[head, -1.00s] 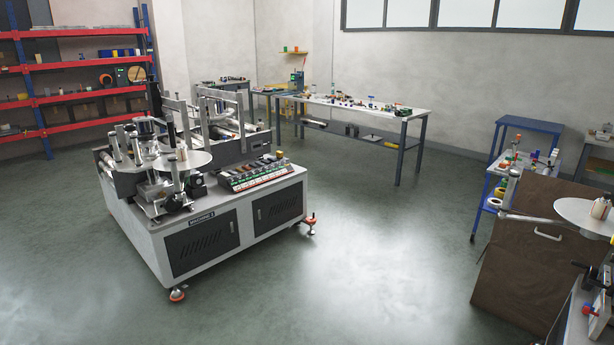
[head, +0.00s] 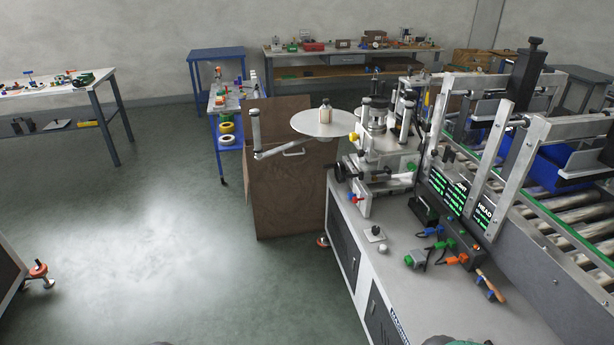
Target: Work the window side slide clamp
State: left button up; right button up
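A labelling machine with a pale top (head: 400,270) stands at the right. Its label unit (head: 378,135) sits at the far left corner of that top, with a round reel plate (head: 305,124) carrying a small bottle-like item. A black hand knob (head: 340,172) and a small blue-and-red knob (head: 355,198) show on the unit's near side. I cannot tell which part is the window side slide clamp at this size. No window shows now. Neither of my grippers can be made out; only small dark green shapes show at the bottom edge.
A brown board cabinet (head: 285,180) stands left of the machine. Loose tools and a green-and-grey part (head: 415,258) lie on the machine top beside dark display panels (head: 452,195). A roller conveyor (head: 570,210) runs at the right. Open floor (head: 150,250) lies at left.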

aim_at(361, 175)
jog(key=i+j+z, duration=0.2)
jog(key=j+z, duration=0.2)
jog(key=i+j+z, duration=0.25)
jog(key=j, duration=0.15)
jog(key=i+j, duration=0.5)
jog(key=i+j+z, duration=0.15)
jog(key=i+j, duration=0.75)
jog(key=j, duration=0.2)
jog(key=i+j+z, duration=0.1)
jog(key=i+j, duration=0.35)
jog(key=i+j+z, duration=0.1)
jog(key=i+j, duration=0.35)
jog(key=j, duration=0.25)
